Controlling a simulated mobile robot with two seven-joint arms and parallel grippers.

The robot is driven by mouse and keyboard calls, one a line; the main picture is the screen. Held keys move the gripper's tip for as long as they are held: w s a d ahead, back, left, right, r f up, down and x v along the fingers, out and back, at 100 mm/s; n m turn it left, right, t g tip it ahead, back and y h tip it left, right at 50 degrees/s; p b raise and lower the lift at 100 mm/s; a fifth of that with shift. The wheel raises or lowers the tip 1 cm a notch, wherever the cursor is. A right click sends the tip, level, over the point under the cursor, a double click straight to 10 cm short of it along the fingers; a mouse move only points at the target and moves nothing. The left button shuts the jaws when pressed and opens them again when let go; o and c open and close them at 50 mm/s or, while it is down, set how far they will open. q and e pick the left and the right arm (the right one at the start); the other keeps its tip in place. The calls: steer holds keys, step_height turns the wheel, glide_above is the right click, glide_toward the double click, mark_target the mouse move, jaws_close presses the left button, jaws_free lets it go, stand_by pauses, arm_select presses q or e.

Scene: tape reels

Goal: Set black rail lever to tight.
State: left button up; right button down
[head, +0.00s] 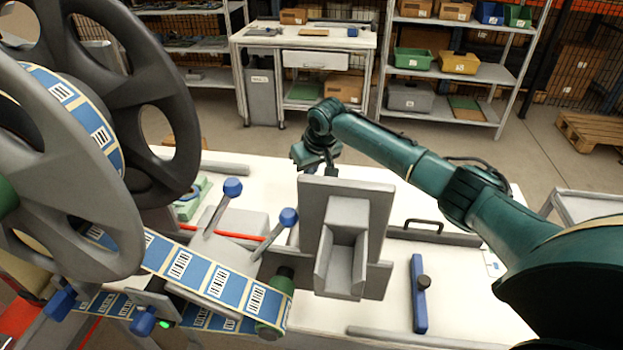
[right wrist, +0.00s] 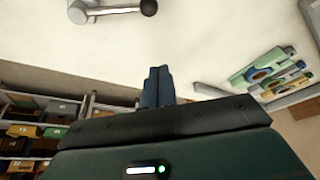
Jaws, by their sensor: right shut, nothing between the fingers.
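In the right wrist view a short grey lever with a dark ball knob (right wrist: 148,7) shows at the top edge, over a white surface. I cannot make out the dark-knobbed lever in the head view. My left gripper is not in view.
Two blue-knobbed levers (head: 232,187) stand beside the label strip (head: 220,286). Large reels (head: 160,90) fill the left. A blue bar with a dark knob (head: 420,300) and a black handle (head: 424,222) are at the right. The white table (head: 470,300) is bare around the bar.

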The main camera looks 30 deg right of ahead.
steer(key=b+x, duration=0.1)
steer(key=x, duration=0.7)
steer(key=shift+f, duration=0.1)
steer(key=shift+s+d+p, duration=0.1)
steer(key=shift+s+p, duration=0.8)
steer(key=shift+s, duration=0.15)
steer(key=shift+s+f, duration=0.1)
steer(key=shift+s, duration=0.25)
steer(key=shift+s+f+p, duration=0.25)
steer(key=shift+s+p, duration=0.15)
steer(key=shift+s, duration=0.1)
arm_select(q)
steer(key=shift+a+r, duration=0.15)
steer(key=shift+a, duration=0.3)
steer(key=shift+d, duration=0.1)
arm_select(e)
steer(key=shift+f, duration=0.1)
